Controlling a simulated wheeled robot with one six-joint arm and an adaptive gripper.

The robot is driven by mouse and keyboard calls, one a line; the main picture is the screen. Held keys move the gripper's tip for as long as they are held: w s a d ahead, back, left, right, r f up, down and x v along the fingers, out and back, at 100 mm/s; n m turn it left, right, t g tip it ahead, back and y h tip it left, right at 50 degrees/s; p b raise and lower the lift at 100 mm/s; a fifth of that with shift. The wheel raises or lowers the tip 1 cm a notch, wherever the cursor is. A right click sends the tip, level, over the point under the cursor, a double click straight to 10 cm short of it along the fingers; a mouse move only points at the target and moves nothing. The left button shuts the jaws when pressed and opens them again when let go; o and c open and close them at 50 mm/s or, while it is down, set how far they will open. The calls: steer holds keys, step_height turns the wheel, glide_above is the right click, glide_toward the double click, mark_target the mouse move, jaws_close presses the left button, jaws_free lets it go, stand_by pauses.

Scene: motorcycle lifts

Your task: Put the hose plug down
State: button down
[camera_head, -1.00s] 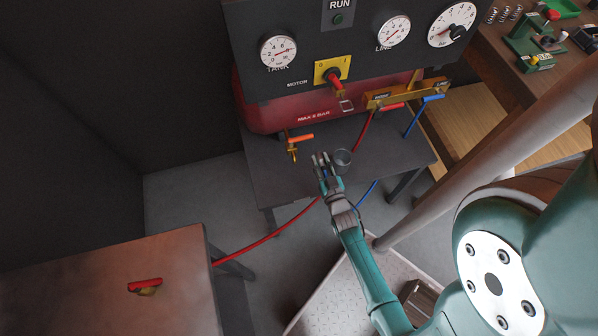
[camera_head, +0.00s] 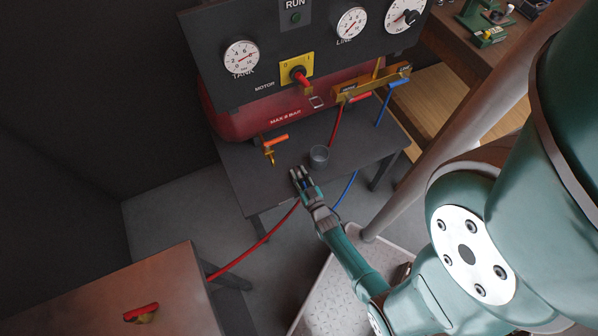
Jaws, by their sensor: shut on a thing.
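My gripper (camera_head: 298,176) is over the front part of the dark stand top (camera_head: 250,180), just below and left of a small grey cup (camera_head: 319,155). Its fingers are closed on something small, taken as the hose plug. The fingers mostly hide it, and its shape and colour cannot be made out. A gap shows between gripper and cup. Whether the held thing touches the stand top cannot be told.
A compressor panel (camera_head: 325,45) with gauges stands behind. An orange-handled brass valve (camera_head: 274,143) hangs at the red tank (camera_head: 270,120). A red hose (camera_head: 258,243) and a blue hose (camera_head: 346,190) run nearby.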

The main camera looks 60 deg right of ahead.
steer(key=shift+f, duration=0.25)
steer(key=c, duration=0.9)
jaws_free()
